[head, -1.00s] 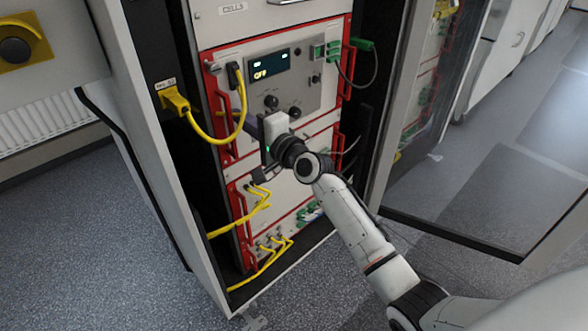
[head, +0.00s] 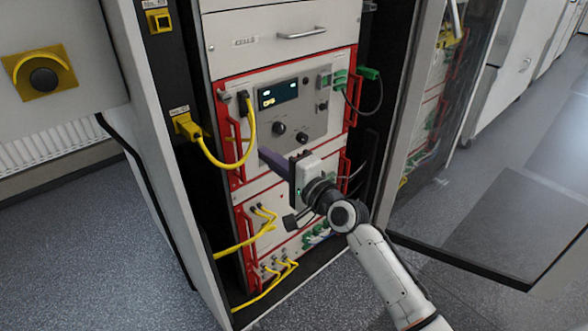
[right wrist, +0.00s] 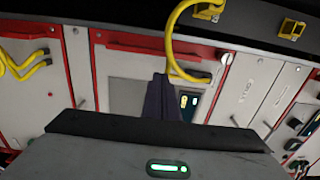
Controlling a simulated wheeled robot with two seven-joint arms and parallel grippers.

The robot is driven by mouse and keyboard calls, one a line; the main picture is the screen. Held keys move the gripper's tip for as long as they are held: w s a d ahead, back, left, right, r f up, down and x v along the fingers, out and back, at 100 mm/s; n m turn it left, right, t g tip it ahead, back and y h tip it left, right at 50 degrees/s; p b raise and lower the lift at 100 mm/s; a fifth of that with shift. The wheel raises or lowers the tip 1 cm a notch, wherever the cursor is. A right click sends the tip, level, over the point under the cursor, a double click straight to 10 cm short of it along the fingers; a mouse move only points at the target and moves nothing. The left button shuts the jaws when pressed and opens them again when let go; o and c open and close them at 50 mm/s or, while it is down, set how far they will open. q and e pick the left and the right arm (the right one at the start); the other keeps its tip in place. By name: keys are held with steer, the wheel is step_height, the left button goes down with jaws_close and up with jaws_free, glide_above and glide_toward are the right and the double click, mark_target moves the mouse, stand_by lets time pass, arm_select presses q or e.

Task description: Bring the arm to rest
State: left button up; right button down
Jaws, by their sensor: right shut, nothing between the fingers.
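My right gripper (head: 268,152) is in front of the cycler's grey control panel (head: 312,112), below and left of its knobs. Its dark fingers are together and hold nothing. In the right wrist view the shut fingers (right wrist: 163,98) point at the rack front, beside the small display. My right arm (head: 385,272) comes in from the lower right. I cannot tell the exact gap between the fingertips and the panel. My left gripper is not in view.
The open cabinet holds red-framed units. A yellow cable (head: 250,140) loops at the panel's left, and more yellow cables (head: 268,225) hang below. A green plug (head: 369,74) is at the right. A glass door (head: 470,170) stands open on the right. Grey floor lies in front.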

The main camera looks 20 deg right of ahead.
steer(key=s+a+f+n+g, duration=0.1)
steer(key=s+f+n+g, duration=0.2)
steer(key=s+f, duration=0.6)
steer(key=s+a+f+n+g+h+p, duration=0.1)
steer(key=s+a+f+n+g, duration=0.1)
steer(key=s+f+n, duration=0.6)
steer(key=s+a+f+n+g+h, duration=0.1)
steer(key=s+a+f+n+g, duration=0.1)
steer(key=s+f+n, duration=0.4)
steer(key=s+f+g, duration=0.1)
steer(key=s+f, duration=0.4)
steer(key=s, duration=0.7)
steer(key=shift+s+g, duration=0.15)
steer(key=shift+g, duration=0.25)
